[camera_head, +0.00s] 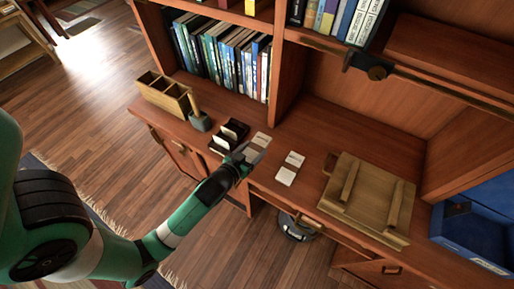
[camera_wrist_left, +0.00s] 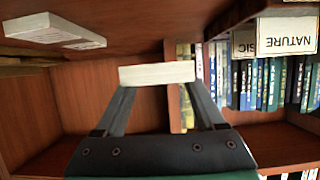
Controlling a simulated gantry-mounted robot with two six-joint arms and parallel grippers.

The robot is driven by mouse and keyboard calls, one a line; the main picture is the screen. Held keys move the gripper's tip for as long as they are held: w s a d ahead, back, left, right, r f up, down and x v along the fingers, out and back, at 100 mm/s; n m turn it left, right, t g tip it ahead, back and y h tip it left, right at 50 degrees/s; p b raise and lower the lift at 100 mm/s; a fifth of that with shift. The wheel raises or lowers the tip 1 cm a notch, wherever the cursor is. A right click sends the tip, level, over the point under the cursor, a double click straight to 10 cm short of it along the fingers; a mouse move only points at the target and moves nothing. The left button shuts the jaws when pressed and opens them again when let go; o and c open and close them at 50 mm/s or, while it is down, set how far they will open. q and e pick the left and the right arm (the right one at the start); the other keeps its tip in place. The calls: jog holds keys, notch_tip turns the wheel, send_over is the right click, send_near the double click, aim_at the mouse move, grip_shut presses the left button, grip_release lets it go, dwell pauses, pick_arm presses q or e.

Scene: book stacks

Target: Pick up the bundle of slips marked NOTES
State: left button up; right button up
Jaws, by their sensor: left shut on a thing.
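My left gripper (camera_head: 243,160) is over the front of the wooden desk, shut on a pale bundle of slips (camera_head: 252,154). In the left wrist view the cream bundle (camera_wrist_left: 157,73) sits between the two fingertips of the gripper (camera_wrist_left: 157,84). No marking can be read on it, so I cannot tell if it is the NOTES one. Another pale bundle (camera_head: 262,139) shows just behind it. Two more pale bundles, one nearer (camera_head: 285,175) and one farther (camera_head: 294,159), lie to the right on the desk. My right gripper is not in view.
A black holder (camera_head: 229,134), a dark green cup (camera_head: 200,122) and a wooden box with compartments (camera_head: 164,96) stand to the left. A wooden board with bars (camera_head: 366,199) and a blue crate (camera_head: 476,228) are on the right. Bookshelves (camera_head: 222,53) rise behind; bare desk lies between.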

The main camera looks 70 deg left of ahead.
pick_arm(q)
jog(key=r, duration=0.1)
jog(key=s+d+r, duration=0.1)
jog(key=s+r+p, duration=0.1)
jog(key=shift+s+d+r, duration=0.1)
jog(key=shift+d+r, duration=0.2)
jog(key=v, duration=0.9)
jog(key=shift+s, duration=0.35)
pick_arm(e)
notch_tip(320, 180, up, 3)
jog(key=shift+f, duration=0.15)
